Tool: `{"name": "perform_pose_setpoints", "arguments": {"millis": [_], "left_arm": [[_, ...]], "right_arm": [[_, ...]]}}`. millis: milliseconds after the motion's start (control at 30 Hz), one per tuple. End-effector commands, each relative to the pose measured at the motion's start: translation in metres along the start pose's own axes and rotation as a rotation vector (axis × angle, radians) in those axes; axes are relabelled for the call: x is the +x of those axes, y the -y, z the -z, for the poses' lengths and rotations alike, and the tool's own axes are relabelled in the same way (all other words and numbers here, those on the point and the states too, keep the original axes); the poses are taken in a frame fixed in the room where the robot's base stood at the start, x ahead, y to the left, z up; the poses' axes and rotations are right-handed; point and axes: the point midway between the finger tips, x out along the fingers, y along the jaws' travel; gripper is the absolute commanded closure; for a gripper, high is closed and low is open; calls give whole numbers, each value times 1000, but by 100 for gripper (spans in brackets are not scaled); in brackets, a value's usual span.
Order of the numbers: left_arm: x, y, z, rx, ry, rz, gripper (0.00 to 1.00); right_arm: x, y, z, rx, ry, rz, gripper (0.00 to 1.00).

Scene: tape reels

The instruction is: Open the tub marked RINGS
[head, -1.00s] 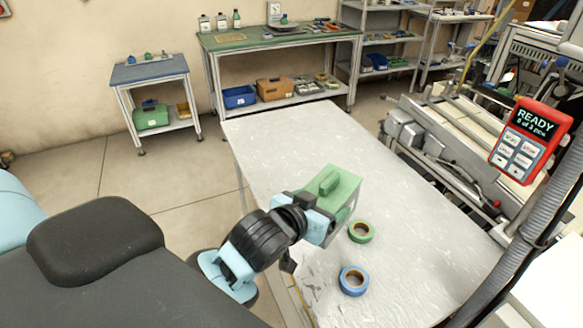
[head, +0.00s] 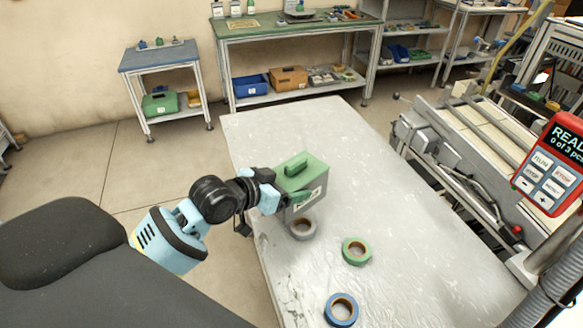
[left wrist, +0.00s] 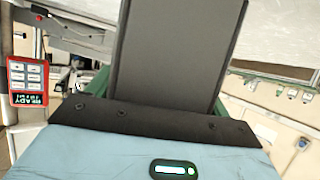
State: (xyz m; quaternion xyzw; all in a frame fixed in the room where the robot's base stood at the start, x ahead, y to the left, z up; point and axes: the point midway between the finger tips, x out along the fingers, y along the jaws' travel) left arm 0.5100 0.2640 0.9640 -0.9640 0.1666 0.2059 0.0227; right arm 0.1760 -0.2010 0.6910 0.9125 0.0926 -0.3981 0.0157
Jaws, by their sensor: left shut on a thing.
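A grey tub (head: 312,203) with a green lid (head: 318,172) and a raised green handle is at the left part of the table in the head view. Its front has a pale label, too small to read. The lid appears to be on the tub. My left gripper (head: 272,192) is at the tub's left side, shut on it; its fingertips are partly hidden, and whether they hold the lid or the body is hard to tell. The left wrist view shows a dark finger and some green (left wrist: 97,82) behind. My right gripper is not in view.
A grey tape reel (head: 303,237) lies just below the tub in the picture. A green reel (head: 345,256) and a blue reel (head: 331,313) lie farther forward on the table (head: 420,240). A red panel (head: 556,165) stands at the right. The table's right side is clear.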

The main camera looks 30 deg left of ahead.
Motion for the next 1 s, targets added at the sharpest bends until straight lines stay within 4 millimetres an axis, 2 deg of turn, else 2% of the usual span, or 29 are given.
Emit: {"name": "perform_pose_setpoints", "arguments": {"millis": [300, 533, 667, 1000], "left_arm": [[48, 54, 16, -2, -1, 4, 67], [78, 87, 25, -2, 0, 3, 67], [87, 96, 27, -2, 0, 2, 67], [95, 106, 31, -1, -2, 2, 67]], "right_arm": [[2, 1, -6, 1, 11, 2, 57], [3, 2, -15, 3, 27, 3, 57], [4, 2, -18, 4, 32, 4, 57], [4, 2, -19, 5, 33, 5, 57]]}}
